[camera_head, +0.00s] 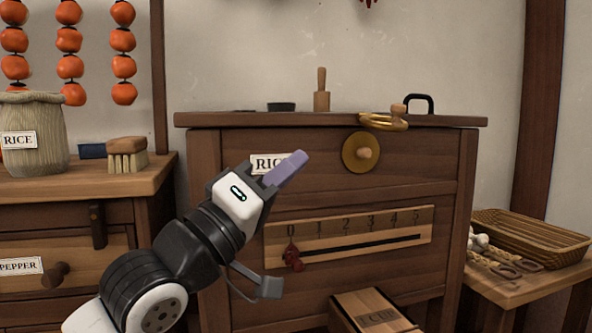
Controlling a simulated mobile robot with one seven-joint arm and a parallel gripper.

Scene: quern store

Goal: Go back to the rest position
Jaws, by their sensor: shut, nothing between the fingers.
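My gripper (289,167) is raised in front of the wooden chest, left of its middle. Its purple fingers are together and empty, pointing up and to the right. They overlap the RICE label (262,163) in the picture and cover part of it. My arm comes up from the lower left. I cannot tell how far the fingertips are from the chest front.
A box (372,311) stands below; a basket (530,240) is right.

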